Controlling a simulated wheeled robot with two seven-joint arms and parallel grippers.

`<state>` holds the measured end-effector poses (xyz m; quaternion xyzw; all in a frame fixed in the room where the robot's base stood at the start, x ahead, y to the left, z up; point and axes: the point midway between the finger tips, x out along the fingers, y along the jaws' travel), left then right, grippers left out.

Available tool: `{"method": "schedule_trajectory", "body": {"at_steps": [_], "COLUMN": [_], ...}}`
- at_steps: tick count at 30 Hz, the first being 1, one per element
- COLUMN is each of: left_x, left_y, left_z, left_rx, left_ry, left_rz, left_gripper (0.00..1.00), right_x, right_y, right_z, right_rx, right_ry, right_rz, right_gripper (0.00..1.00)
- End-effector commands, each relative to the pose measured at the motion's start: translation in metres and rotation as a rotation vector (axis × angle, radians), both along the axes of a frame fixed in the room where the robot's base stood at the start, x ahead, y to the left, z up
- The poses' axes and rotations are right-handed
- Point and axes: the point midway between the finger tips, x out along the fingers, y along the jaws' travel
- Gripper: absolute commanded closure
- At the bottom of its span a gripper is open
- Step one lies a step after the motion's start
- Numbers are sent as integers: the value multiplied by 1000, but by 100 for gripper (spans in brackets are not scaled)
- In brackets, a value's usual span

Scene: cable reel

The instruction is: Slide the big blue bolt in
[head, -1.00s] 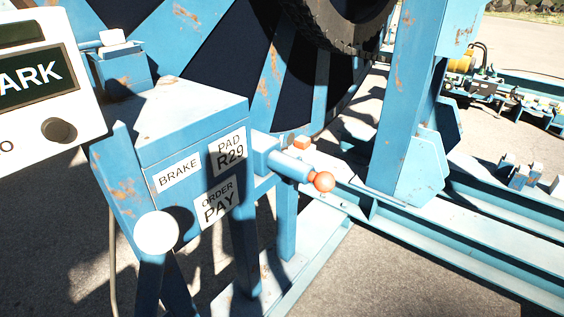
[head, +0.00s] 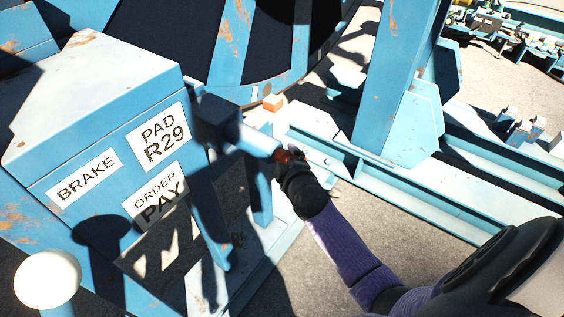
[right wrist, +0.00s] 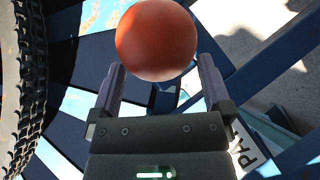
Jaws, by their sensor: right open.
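The big blue bolt (head: 252,140) sticks out to the right from a blue bracket beside the labelled box. Its round orange-red knob (head: 284,155) is at its outer end, partly hidden by my right gripper (head: 287,163) in the head view. In the right wrist view the knob (right wrist: 157,40) lies just beyond and between the two fingertips (right wrist: 158,75). The right gripper is open, and its fingers do not appear closed on the knob. My left gripper is not in view.
A blue box (head: 95,110) with BRAKE, PAD R29 and ORDER PAY labels stands at left. A white ball knob (head: 47,279) is at lower left. A blue upright post (head: 395,80) and frame rails (head: 440,200) lie right of the bolt.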

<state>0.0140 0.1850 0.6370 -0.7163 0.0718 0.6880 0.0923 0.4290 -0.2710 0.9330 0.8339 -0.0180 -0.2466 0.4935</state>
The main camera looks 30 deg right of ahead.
Motion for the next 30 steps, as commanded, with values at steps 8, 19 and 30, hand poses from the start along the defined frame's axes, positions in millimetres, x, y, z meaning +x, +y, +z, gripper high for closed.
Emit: {"method": "schedule_trajectory", "body": {"at_steps": [8,19,30], "left_x": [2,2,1], "left_y": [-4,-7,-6], "left_z": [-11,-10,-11], "left_rx": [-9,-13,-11], "left_ry": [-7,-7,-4], "left_rz": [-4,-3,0], "left_gripper": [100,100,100], "right_x": [21,21,21], "right_y": [-6,-6,-6], "right_z": [-10,-9,-10], "right_rx": [2,2,2], "right_ry": [0,0,0], "right_rz": [0,0,0], "right_gripper": [0,30,100]}}
